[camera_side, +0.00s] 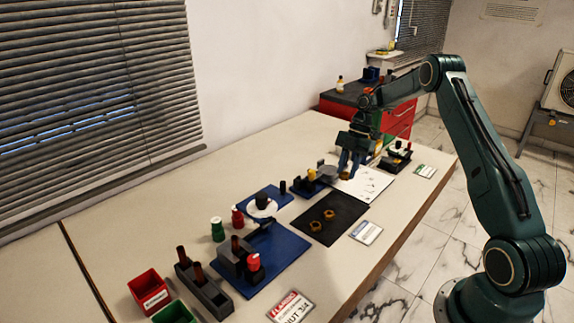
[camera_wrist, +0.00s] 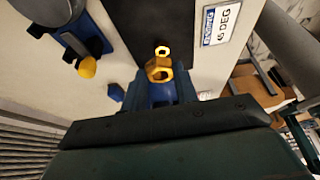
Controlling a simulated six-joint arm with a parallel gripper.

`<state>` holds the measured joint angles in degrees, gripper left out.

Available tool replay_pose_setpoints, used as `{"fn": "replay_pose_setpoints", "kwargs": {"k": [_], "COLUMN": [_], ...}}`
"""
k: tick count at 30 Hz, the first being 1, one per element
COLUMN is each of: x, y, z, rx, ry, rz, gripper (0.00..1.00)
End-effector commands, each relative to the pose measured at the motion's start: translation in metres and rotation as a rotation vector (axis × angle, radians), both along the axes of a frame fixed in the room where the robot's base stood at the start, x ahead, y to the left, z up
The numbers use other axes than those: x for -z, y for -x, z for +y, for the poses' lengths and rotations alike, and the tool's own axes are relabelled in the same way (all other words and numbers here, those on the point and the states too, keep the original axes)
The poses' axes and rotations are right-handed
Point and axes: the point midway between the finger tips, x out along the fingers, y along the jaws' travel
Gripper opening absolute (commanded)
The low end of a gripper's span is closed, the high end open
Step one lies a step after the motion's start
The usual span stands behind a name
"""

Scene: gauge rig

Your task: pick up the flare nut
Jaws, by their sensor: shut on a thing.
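My gripper (camera_side: 347,172) is in the side view, above the far part of the table near a white sheet. In the wrist view its blue fingers (camera_wrist: 161,88) are shut on a brass flare nut (camera_wrist: 159,69), seen at their tips. The held nut also shows as a small gold spot under the fingers in the side view (camera_side: 345,177). Two more brass nuts, one nearer (camera_side: 316,226) and one farther (camera_side: 329,214), lie on a black mat (camera_side: 345,210).
A blue fixture with a yellow knob (camera_side: 311,174) stands left of my gripper. Blue plates (camera_side: 283,253) with fittings, red and green bins (camera_side: 149,290) and a grey rack (camera_side: 208,292) stand nearer. A white sheet (camera_side: 371,185) and label cards (camera_side: 366,232) lie toward the right edge.

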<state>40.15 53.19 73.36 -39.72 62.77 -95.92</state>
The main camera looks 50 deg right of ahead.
Motion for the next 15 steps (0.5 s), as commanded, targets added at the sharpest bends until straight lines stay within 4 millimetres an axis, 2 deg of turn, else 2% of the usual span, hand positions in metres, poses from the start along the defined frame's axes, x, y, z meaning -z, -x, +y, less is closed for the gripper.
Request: {"fn": "replay_pose_setpoints", "kwargs": {"k": [3, 6, 9, 15], "x": [-0.031, -0.048, -0.062, -0.076], "y": [-0.001, -0.001, 0.0, -0.001], "z": [-0.001, -0.001, -0.001, 0.0], "rx": [0.0, -0.002, -0.001, 0.0], "ry": [0.004, 0.001, 0.002, -0.002], "rz": [-0.004, -0.004, -0.001, -0.002], "gripper": [0.07, 0.07, 0.07, 0.07]}}
